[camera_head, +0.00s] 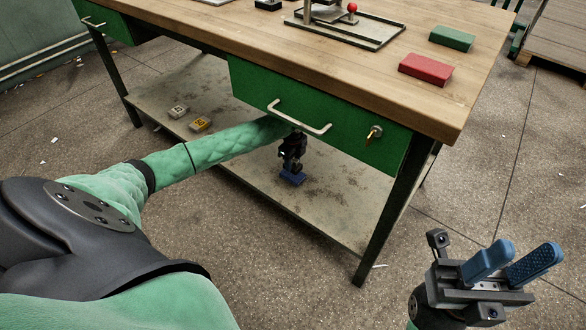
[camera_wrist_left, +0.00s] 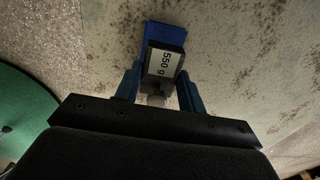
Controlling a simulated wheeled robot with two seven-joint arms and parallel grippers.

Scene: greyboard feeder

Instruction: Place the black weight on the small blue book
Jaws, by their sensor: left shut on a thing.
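The black weight (camera_wrist_left: 180,66) shows in the left wrist view with a white "550 g" label facing the camera. My left gripper (camera_wrist_left: 160,92) is shut on it, its two blue fingers on either side of the weight's grey knob. The small blue book (camera_wrist_left: 152,30) lies on the lower shelf just beyond the weight and is partly hidden by it. In the head view my left gripper (camera_head: 292,153) is under the drawer, over the blue book (camera_head: 291,178). I cannot tell whether the weight touches the book. My right gripper (camera_head: 526,252) is open and empty at the lower right.
The lower shelf (camera_head: 340,200) has two other weights, one grey (camera_head: 178,111) and one with an orange label (camera_head: 200,123). The green drawer (camera_head: 330,115) and tabletop hang above my left arm. A red book (camera_head: 426,69) and a green book (camera_head: 452,38) lie on the tabletop.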

